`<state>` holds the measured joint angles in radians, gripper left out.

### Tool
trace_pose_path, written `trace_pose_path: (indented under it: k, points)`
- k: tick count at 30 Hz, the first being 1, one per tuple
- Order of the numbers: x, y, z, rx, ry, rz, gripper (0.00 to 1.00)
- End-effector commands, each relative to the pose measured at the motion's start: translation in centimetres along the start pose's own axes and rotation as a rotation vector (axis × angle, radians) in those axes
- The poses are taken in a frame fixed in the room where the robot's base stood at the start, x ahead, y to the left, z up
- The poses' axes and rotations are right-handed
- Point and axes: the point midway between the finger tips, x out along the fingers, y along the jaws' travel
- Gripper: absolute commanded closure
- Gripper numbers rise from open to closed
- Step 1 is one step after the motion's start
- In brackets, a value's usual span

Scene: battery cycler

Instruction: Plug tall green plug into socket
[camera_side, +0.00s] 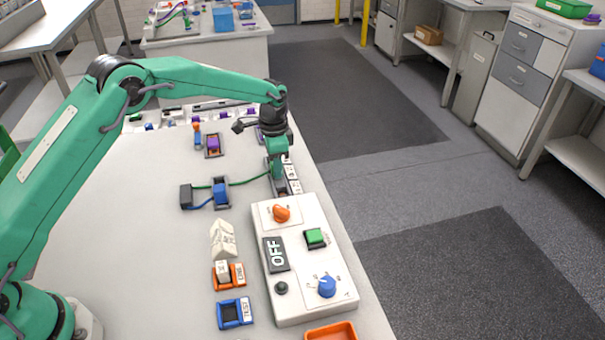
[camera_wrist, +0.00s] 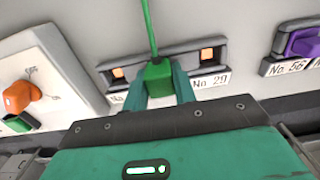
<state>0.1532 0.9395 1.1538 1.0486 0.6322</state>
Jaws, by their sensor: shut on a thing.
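The green plug (camera_wrist: 158,76) sits between the two fingers of my gripper (camera_wrist: 160,88) in the wrist view, with a green cable running up from it. My gripper is shut on it. Behind the plug is a dark grey socket strip (camera_wrist: 180,62) with a square orange spot near each end and white labels, one reading No 29. The plug and fingers cover the strip's middle, so I cannot tell whether the plug is in the socket. In the side view my gripper (camera_side: 278,168) is down beside the control box, and the plug is mostly hidden.
A white control box (camera_side: 300,255) with an OFF display, knobs and a green button stands close to my gripper. A blue plug (camera_side: 221,194) sits in a holder near a dark block (camera_side: 186,196). A purple plug (camera_wrist: 302,42) is right of the strip. The table's left is clear.

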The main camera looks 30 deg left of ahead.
Motion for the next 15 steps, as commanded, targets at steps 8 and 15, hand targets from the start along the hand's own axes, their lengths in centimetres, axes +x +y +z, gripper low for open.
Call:
trace_pose_path:
  k: [8, 15]
  points:
    - [0.01, 0.0, 0.0, 0.0, 0.0, 0.0, 0.48]
    - [-0.14, -0.01, -0.01, 0.0, 0.0, 0.0, 0.48]
